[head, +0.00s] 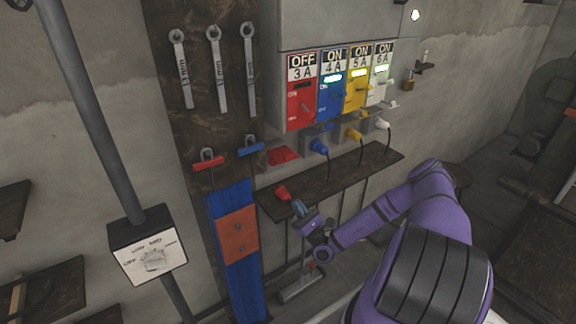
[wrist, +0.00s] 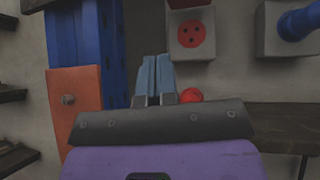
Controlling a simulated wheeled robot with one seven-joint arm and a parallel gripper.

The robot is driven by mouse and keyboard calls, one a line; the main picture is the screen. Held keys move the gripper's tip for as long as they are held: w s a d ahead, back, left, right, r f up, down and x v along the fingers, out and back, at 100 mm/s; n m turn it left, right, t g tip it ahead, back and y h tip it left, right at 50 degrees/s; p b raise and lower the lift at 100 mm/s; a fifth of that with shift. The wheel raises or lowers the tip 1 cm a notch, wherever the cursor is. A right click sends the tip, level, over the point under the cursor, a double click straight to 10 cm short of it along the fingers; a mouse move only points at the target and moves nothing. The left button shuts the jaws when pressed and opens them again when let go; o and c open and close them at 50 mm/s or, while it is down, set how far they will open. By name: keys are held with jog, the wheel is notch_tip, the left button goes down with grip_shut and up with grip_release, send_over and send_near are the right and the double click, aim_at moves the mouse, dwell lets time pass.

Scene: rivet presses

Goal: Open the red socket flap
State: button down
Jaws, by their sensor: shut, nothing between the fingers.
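The red socket (wrist: 191,35) shows in the wrist view with its round face and holes uncovered. Its red flap (wrist: 188,4) stands out above the face, cut by the top edge of the picture. In the head view the raised flap (head: 283,156) sticks out from the wall below the red 3 A switch box and hides the socket face. My gripper (head: 299,208) is shut and empty, below the flap and apart from it, near the shelf's left end. In the wrist view its blue-grey fingertips (wrist: 155,70) sit together, left of and lower than the socket.
A red plug (head: 282,193) lies on the dark shelf (head: 345,182), close to my gripper; it is partly hidden in the wrist view (wrist: 192,95). Blue (head: 319,146), yellow and white plugs sit in sockets to the right. A blue post (head: 238,285) with an orange block stands left.

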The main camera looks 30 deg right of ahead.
aim_at(289, 160)
jog(key=w+d+r+m+t+h, duration=0.1)
jog(key=w+r+m+h, duration=0.3)
jog(key=r, duration=0.6)
jog(key=shift+w+d+r+h, duration=0.4)
jog(key=shift+w+h, duration=0.6)
jog(key=shift+w, duration=0.5)
jog(key=shift+s+r+g, duration=0.1)
jog(key=shift+r+g, duration=0.2)
